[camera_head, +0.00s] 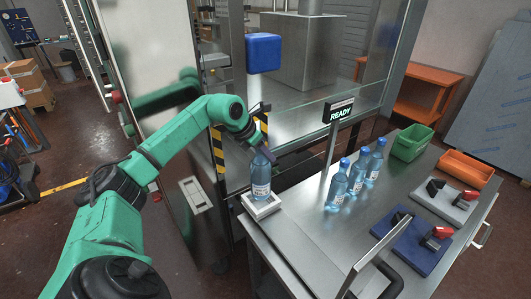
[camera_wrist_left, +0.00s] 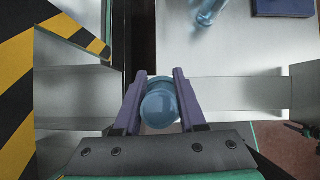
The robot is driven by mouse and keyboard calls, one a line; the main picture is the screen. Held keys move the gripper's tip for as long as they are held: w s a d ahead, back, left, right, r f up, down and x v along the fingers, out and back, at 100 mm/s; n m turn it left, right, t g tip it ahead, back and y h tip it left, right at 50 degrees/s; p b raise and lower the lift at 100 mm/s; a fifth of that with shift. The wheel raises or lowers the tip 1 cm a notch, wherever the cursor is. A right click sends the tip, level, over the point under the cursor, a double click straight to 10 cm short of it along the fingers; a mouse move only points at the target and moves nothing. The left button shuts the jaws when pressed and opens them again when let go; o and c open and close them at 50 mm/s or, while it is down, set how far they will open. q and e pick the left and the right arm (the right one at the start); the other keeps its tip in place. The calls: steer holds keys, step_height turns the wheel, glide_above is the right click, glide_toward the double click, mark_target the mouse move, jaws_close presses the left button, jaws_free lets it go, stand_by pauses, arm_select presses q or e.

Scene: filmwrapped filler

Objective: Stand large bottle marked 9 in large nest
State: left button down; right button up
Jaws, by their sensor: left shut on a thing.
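My left gripper (camera_head: 258,146) is shut on the upper part of a blue, see-through bottle (camera_head: 261,179). The bottle is upright, with a white label whose mark is too small to read. Its base is at a white square nest (camera_head: 263,209) at the left corner of the steel table; I cannot tell whether it rests fully in it. In the left wrist view the two fingers (camera_wrist_left: 160,80) flank the bottle's round blue top (camera_wrist_left: 160,106), which hides the nest below. My right gripper is not in view.
Several similar bottles (camera_head: 337,188) stand on the steel table (camera_head: 310,232) to the right, beside a READY sign (camera_head: 340,112). Green (camera_head: 411,143) and orange (camera_head: 466,169) bins and a blue fixture (camera_head: 418,247) lie further right. A glazed machine cabinet rises behind the nest.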

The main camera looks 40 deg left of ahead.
arm_select(q)
steer(key=shift+f+b, duration=1.6)
steer(key=shift+f, duration=0.35)
steer(key=shift+c, duration=2)
jaws_free()
steer(key=shift+s, duration=0.1)
steer(key=shift+s+a+r+b, duration=0.15)
steer(key=shift+s+r+b, duration=0.15)
steer(key=shift+r, duration=0.1)
steer(key=b+v, duration=0.2)
steer(key=v, duration=1.1)
steer(key=shift+r, duration=0.3)
